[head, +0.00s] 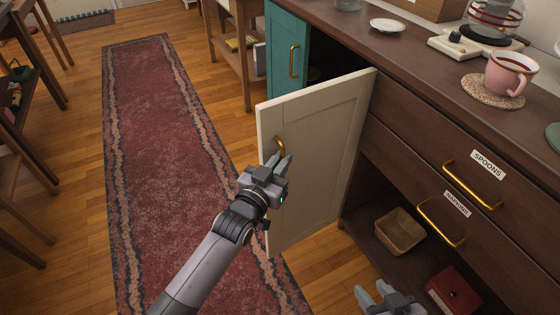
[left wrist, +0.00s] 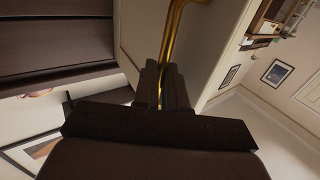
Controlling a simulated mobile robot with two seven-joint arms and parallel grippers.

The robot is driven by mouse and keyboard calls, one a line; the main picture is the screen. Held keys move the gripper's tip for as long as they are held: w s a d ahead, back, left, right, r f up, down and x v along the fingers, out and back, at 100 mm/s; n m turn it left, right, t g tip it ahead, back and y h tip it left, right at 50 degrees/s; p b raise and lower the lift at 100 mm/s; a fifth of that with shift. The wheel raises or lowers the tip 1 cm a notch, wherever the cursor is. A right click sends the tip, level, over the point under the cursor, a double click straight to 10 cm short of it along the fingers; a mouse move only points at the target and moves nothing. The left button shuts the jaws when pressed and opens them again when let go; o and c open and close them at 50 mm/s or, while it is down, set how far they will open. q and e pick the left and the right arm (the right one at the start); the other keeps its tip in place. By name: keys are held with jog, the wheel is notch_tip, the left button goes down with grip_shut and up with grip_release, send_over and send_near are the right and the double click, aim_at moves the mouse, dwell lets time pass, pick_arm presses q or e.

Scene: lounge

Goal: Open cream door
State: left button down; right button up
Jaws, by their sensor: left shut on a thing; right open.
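In the left wrist view the brass handle (left wrist: 172,45) runs down between the two dark fingers, with the cream door (left wrist: 143,35) behind. My right gripper (head: 383,294) is open and empty, low at the bottom edge of the head view, in front of the open lower compartment.
Drawers labelled SPOONS (head: 487,165) and NAPKINS (head: 456,203) are at the right. A basket (head: 400,231) and a dark red box (head: 454,292) sit in the lower compartment. A red rug (head: 165,150) covers open floor at the left.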

pick_arm(q)
jog(key=shift+d+r, duration=0.3)
jog(key=shift+d, duration=0.2)
jog(key=c, duration=1.2)
grip_release()
jog(key=shift+f, duration=0.1)
jog(key=shift+f, duration=0.1)
jog(key=shift+s+a, duration=0.1)
jog(key=shift+a, duration=0.05)
jog(key=p+v, duration=0.1)
jog(key=v, duration=0.5)
jog(key=shift+s+p, duration=0.4)
jog(key=shift+a, duration=0.2)
